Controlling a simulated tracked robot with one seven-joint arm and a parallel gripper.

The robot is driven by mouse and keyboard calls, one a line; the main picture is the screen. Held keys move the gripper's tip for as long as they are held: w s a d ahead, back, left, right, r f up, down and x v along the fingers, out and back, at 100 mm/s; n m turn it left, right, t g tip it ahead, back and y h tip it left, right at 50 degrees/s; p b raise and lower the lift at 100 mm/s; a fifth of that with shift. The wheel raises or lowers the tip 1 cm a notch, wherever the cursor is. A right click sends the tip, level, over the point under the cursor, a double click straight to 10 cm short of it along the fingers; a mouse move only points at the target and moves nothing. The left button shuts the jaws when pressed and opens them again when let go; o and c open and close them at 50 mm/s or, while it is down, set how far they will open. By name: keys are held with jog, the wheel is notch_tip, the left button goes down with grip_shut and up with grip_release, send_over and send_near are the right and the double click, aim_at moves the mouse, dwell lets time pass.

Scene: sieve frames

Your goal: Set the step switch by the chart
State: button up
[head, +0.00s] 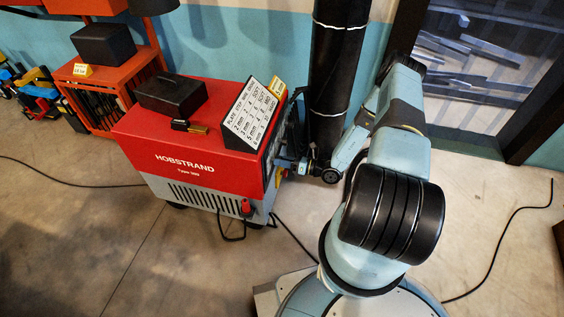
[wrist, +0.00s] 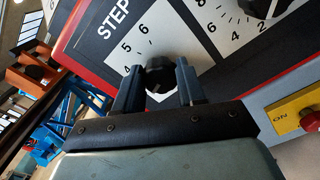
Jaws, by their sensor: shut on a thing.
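The red and grey HOBSTRAND welder (head: 185,150) stands on the floor in the head view. In the wrist view my gripper (wrist: 158,68) is shut on the black step switch knob (wrist: 160,78), a finger on each side. The STEP label and the numbers 4, 5 and 6 show above the knob. The fingers hide part of the scale, and I cannot tell where the pointer stands. In the head view my gripper (head: 291,166) is at the welder's right side, mostly hidden.
A second dial (wrist: 262,6) and a red ON switch (wrist: 310,118) on a yellow plate are to the right in the wrist view. A yellow tag (head: 274,89) is by the chart. A black box (head: 171,94) sits on the welder. A dark cylinder (head: 335,70) stands behind. Cables lie on the floor.

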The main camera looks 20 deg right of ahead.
jog(key=shift+w+d+f+m, duration=0.1)
jog(key=shift+w+m, duration=0.05)
jog(key=shift+m, duration=2.2)
jog(key=shift+w+d+m, duration=0.1)
jog(key=shift+m, duration=2.25)
jog(key=o, duration=0.7)
jog(key=shift+f, duration=0.1)
jog(key=o, duration=0.4)
jog(key=shift+s+a, duration=0.1)
jog(key=shift+c, duration=0.2)
jog(key=v, duration=1.3)
jog(key=shift+s+d, duration=0.2)
jog(key=shift+d, duration=0.15)
